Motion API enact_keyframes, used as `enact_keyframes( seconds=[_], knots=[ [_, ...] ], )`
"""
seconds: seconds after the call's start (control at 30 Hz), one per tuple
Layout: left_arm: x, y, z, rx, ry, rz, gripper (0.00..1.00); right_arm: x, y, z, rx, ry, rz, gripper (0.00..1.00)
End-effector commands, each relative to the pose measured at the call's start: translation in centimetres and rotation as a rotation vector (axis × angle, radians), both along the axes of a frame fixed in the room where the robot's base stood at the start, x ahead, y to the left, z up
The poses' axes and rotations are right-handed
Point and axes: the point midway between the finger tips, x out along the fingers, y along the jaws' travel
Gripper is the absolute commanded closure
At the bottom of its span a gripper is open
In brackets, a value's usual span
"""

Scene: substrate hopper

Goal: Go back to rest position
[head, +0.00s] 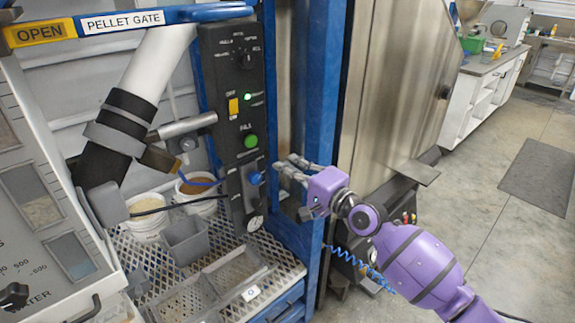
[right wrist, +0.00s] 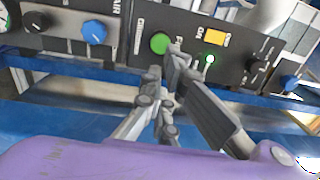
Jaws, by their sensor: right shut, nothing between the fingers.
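My right gripper (head: 291,168) is shut and empty, in front of the blue post to the right of the black control panel (head: 237,125). In the right wrist view its fingertips (right wrist: 174,60) are together and overlap the panel beside the green button (right wrist: 160,43); I cannot tell whether they touch it. In the head view the green button (head: 251,141) is uncovered and the fingertips are apart from it. A small green light (head: 248,97) glows above, next to a yellow switch (head: 233,106). A blue knob (head: 255,178) sits lower. My left gripper is not in view.
A blue post (head: 323,90) and a steel cabinet (head: 400,80) stand close to my right arm. White buckets (head: 148,222) and a grey scoop-like bin (head: 186,240) sit on a mesh shelf at left. A coiled blue hose (head: 360,265) hangs below my arm. Open floor (head: 500,220) lies right.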

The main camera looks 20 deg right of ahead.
Motion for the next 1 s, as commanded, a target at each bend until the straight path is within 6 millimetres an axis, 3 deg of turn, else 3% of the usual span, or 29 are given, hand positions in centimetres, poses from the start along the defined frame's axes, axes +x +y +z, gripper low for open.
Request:
enact_keyframes(
  seconds=[0.37,0.5,0.57,0.77,0.87,1.0],
  knots=[
    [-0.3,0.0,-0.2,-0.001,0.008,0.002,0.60,0.0,0.0,-0.2,-0.073,-0.022,-0.002,1.00],
    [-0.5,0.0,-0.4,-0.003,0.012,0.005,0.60,-0.3,1.0,-0.9,-0.384,-0.112,-0.005,1.00],
    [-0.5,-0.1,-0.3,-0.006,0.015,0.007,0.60,-1.3,1.7,-2.8,-0.552,-0.138,-0.003,1.00],
    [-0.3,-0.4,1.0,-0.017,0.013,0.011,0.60,-7.9,3.0,-11.2,-1.002,-0.133,0.035,1.00],
    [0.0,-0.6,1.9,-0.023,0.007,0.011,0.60,-12.8,3.3,-15.6,-1.194,-0.102,0.075,1.00],
    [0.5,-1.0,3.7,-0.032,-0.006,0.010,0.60,-21.5,3.8,-20.9,-1.442,-0.033,0.158,1.00]
  ],
)
